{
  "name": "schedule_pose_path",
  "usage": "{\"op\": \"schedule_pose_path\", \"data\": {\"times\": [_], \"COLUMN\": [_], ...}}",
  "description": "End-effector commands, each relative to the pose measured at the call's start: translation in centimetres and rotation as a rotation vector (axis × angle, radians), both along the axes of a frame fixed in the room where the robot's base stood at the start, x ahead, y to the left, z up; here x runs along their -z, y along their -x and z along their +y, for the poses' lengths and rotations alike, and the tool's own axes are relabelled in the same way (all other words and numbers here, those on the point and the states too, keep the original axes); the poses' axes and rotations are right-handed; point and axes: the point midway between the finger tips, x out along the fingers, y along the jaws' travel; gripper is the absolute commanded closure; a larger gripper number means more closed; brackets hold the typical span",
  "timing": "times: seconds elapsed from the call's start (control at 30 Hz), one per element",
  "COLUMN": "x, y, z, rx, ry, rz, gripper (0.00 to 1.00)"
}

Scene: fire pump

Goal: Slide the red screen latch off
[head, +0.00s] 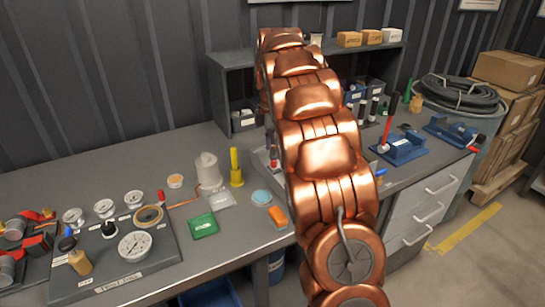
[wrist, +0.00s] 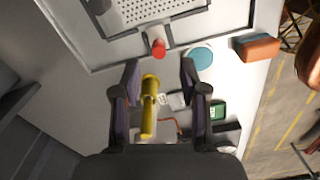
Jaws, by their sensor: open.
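In the wrist view a red knob-like latch (wrist: 158,47) sits on a grey bracket at the edge of a framed screen plate (wrist: 150,12) with small holes. My gripper (wrist: 160,68) is open, with one dark finger on each side of the picture below the latch. The latch shows between and just beyond the fingertips; I cannot tell the height gap. Nothing is held. A yellow post (wrist: 148,108) shows between the fingers, apart from them. In the head view my copper arm hides the gripper and most of the screen area.
A pale blue disc (wrist: 200,58) and an orange block (wrist: 256,47) lie right of the latch. The head view shows the yellow post (head: 236,170), a green box (head: 203,226), a gauge board (head: 120,285) and a grey shelf (head: 228,60). Bare bench lies at the left back.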

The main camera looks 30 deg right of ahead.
Motion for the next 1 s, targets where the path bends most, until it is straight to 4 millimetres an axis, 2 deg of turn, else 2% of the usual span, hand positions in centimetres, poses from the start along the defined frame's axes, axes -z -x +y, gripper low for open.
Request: {"op": "schedule_pose_path", "data": {"times": [0.1,0.4,0.7,1.0], "x": [-1.9,-5.4,-7.3,-7.5], "y": [-0.1,-0.1,-0.1,0.0], "z": [0.1,-0.1,0.0,0.0], "rx": [-0.002,-0.001,-0.001,0.0], "ry": [0.001,0.001,0.001,0.0], "rz": [-0.002,-0.004,-0.002,0.001], "gripper": [0.57,0.57,0.57,0.57]}}
